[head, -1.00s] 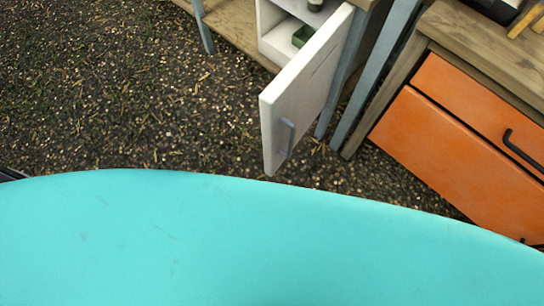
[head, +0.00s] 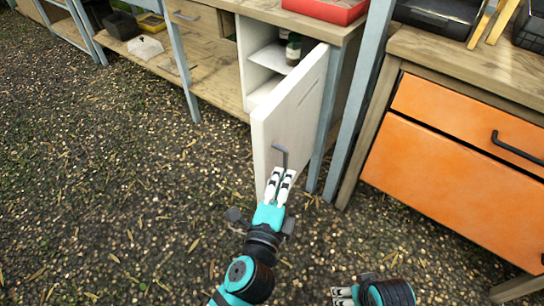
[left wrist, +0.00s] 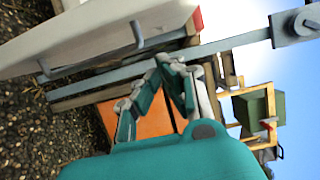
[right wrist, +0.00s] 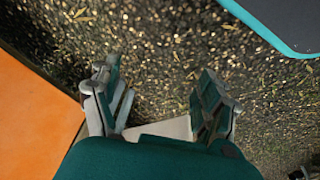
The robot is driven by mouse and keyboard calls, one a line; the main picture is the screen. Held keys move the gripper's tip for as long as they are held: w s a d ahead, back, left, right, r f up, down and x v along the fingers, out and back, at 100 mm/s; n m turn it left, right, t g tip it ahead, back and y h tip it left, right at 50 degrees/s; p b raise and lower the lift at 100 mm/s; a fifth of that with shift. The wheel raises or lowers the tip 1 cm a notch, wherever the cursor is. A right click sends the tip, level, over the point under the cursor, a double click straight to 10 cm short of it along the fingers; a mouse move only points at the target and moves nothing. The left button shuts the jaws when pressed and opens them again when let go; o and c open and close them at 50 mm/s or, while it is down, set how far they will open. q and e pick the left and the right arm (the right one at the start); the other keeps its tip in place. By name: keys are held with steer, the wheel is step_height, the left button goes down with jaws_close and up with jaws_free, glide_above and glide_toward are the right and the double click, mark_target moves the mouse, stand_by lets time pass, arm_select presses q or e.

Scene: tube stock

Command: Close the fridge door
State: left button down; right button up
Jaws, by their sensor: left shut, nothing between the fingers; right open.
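The white fridge door (head: 295,105) stands open, swung out from the small fridge (head: 262,62) under the bench. In the left wrist view the door (left wrist: 90,38) and handle (left wrist: 136,36) lie left of the left gripper's closed fingers (left wrist: 168,62). My right gripper (head: 338,294) is low, near the bottom edge, and open in the right wrist view (right wrist: 160,85).
Dark jars (head: 292,50) stand inside the fridge. A red tray (head: 325,8) sits on the bench above. The gravelly ground (head: 110,200) at left is clear.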

arm_select(q)
steer(key=w+a, duration=0.2)
steer(key=w, duration=0.4)
steer(key=shift+w+a, duration=0.15)
steer(key=shift+w, duration=0.1)
arm_select(e)
steer(key=shift+f, duration=0.8)
arm_select(q)
steer(key=shift+a, duration=0.1)
